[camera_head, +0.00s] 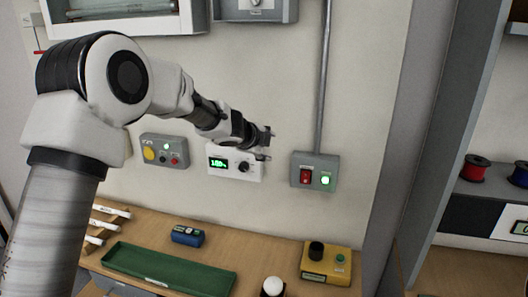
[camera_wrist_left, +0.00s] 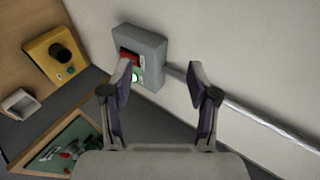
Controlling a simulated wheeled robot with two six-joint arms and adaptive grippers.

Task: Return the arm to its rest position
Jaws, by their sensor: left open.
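My left arm (camera_head: 125,80) comes in from the left and stretches across the wall. Its gripper (camera_head: 266,143) is in front of the wall, near a white box with a green readout and a dark knob (camera_head: 235,163). In the left wrist view the gripper (camera_wrist_left: 160,78) has its two fingers apart with nothing between them. A grey switch box (camera_head: 314,171) with a red rocker and a lit green light is to the right of the gripper. It also shows beyond the left finger in the left wrist view (camera_wrist_left: 150,46). My right gripper is not in view.
A grey box (camera_head: 164,151) with a yellow button is on the wall. A conduit (camera_head: 324,80) runs above the switch box. The bench (camera_head: 255,250) holds a green tray (camera_head: 165,271), a blue device (camera_head: 188,236) and a yellow box (camera_head: 326,264). A shelf (camera_head: 480,192) stands at right.

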